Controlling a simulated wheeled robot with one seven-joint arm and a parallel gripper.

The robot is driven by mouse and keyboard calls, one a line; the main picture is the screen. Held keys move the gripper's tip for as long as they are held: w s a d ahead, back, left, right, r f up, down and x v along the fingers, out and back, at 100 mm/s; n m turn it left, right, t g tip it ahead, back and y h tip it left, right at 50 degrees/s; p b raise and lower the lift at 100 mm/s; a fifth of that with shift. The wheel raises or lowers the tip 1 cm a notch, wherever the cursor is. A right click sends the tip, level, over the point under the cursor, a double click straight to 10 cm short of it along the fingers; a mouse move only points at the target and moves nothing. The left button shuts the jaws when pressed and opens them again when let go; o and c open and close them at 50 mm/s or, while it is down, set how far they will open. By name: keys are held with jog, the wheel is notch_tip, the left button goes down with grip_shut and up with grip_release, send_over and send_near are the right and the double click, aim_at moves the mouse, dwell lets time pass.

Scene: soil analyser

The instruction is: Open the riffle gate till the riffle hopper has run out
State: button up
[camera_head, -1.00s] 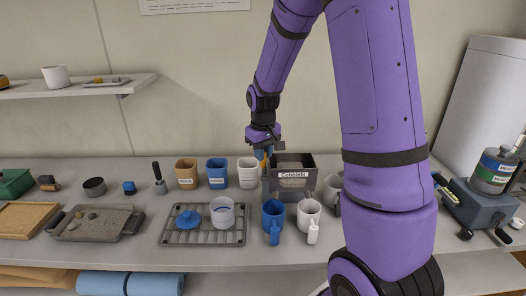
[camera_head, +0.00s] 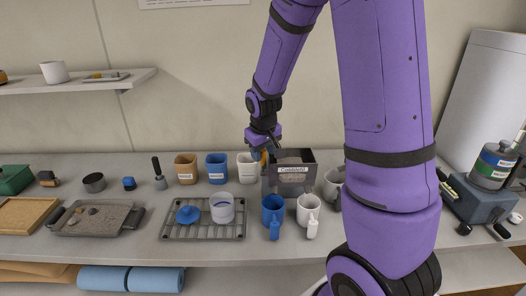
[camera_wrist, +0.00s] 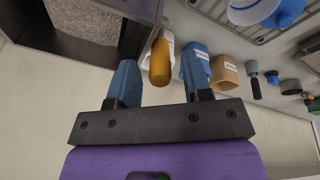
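The riffle hopper (camera_head: 309,176) is a dark open-topped box with a label on its front, standing at the back of the bench. Grey grainy material (camera_head: 291,157) shows inside it, and also in the wrist view (camera_wrist: 86,18). An orange handle (camera_wrist: 160,62), seemingly the riffle gate's, stands at the hopper's left side. My gripper (camera_head: 262,153) is at that side, pointing down. In the wrist view its two blue fingers (camera_wrist: 160,80) are apart with the handle between them. Narrow gaps show on both sides of the handle. The gate itself is hidden.
A blue mug (camera_head: 273,211) and a white mug (camera_head: 308,210) stand close in front of the hopper. Orange (camera_head: 186,167), blue (camera_head: 216,167) and white (camera_head: 246,170) labelled cups stand to its left. A wire rack (camera_head: 190,231) lies in front of them.

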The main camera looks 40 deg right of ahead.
jog(key=v, duration=1)
jog(key=shift+r, duration=0.35)
jog(key=shift+s+a, duration=0.1)
jog(key=shift+c, duration=0.2)
